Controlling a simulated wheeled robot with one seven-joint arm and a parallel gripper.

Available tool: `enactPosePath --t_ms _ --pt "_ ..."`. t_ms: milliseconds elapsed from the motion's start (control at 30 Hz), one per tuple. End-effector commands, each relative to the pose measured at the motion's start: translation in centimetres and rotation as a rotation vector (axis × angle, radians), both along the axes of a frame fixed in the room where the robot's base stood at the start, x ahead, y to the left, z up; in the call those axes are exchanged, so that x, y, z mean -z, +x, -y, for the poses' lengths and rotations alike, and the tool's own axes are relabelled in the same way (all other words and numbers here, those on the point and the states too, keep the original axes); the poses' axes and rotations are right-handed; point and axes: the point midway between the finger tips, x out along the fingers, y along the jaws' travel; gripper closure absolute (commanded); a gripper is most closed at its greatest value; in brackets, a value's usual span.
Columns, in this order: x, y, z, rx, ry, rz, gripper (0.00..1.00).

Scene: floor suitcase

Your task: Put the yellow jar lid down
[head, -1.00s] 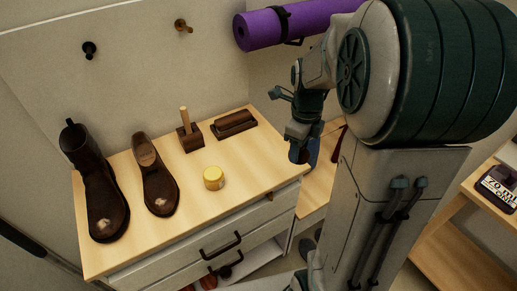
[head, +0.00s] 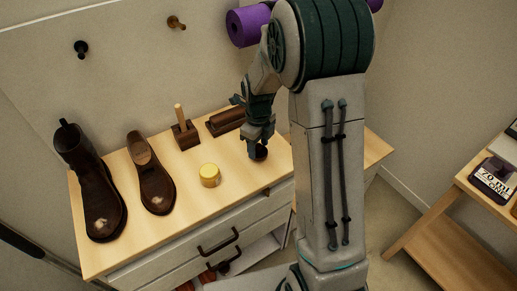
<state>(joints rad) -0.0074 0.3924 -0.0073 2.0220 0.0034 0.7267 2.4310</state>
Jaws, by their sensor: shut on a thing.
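A small yellow jar (head: 210,176) stands upright on the light wooden top of the cabinet (head: 225,208), in the middle of the head view. Its top looks yellow; I cannot tell whether that is a lid or the open jar's contents. My gripper (head: 258,152) points down over the right part of the cabinet top, to the right of the jar and apart from it. It is shut on a small dark round thing (head: 262,154), partly hidden by the fingers. I cannot tell if this is the jar's lid, or if it touches the wood.
A dark boot (head: 88,185) and a brown shoe (head: 152,178) stand left of the jar. A wooden-handled block (head: 186,135) and a dark brush (head: 226,121) lie behind it. A purple roll (head: 247,27) hangs above. The front of the top near the jar is clear.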

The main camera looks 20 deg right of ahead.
Motion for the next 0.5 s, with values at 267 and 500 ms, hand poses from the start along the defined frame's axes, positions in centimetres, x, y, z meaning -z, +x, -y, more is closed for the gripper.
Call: enactPosePath --t_ms 267,500 --pt "2.3 0.0 0.0 0.000 0.001 -0.001 0.70" --pt "2.5 0.0 0.0 0.000 0.000 0.000 0.70"
